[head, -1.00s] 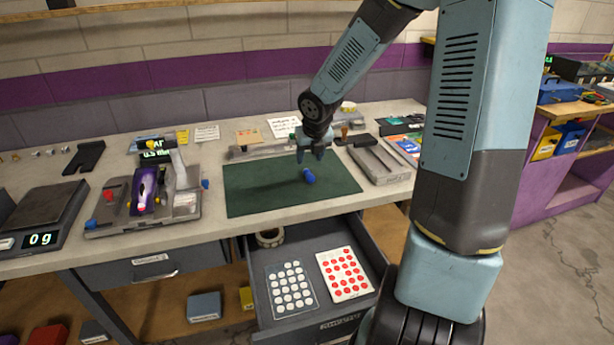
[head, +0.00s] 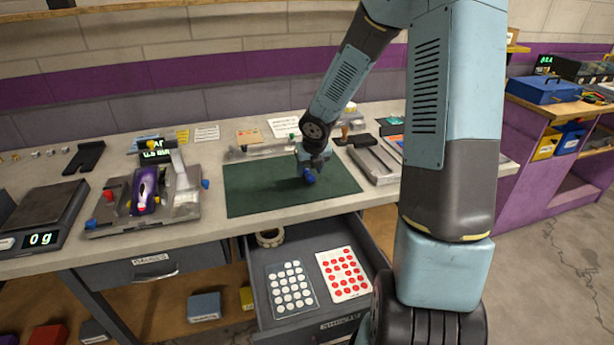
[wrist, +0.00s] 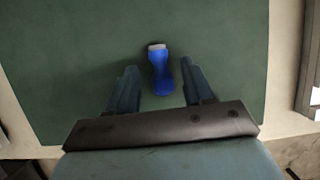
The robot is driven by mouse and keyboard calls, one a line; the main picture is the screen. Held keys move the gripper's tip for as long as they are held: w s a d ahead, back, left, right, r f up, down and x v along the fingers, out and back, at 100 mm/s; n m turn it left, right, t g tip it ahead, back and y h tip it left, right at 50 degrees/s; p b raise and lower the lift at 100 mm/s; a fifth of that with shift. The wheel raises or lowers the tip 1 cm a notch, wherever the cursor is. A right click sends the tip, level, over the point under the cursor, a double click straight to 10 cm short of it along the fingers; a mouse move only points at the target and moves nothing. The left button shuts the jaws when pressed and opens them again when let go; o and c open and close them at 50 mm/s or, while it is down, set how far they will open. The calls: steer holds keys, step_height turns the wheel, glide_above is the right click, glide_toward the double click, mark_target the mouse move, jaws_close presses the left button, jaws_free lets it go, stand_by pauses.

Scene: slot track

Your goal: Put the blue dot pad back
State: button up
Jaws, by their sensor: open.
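The blue dot pad (head: 310,179) is a small blue piece with a narrow waist and a pale grey end. It is on the green mat (head: 245,190); I cannot tell whether it lies or stands. My gripper (head: 311,168) is open, pointing down over it and partly hiding it in the head view. In the wrist view, the dot pad (wrist: 161,76) shows between the two spread fingers of my gripper (wrist: 160,72), with a gap on each side. Its grey end extends past the fingertips.
An open drawer (head: 257,318) below the bench holds a white-dot sheet (head: 290,290), a red-dot sheet (head: 344,274) and a tape roll (head: 270,238). A grey slotted block (head: 376,164) is right of the mat. A fixture with a purple piece (head: 145,190) and a scale (head: 40,215) are left.

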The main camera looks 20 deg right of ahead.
steer(key=shift+x, duration=0.8)
jaws_close()
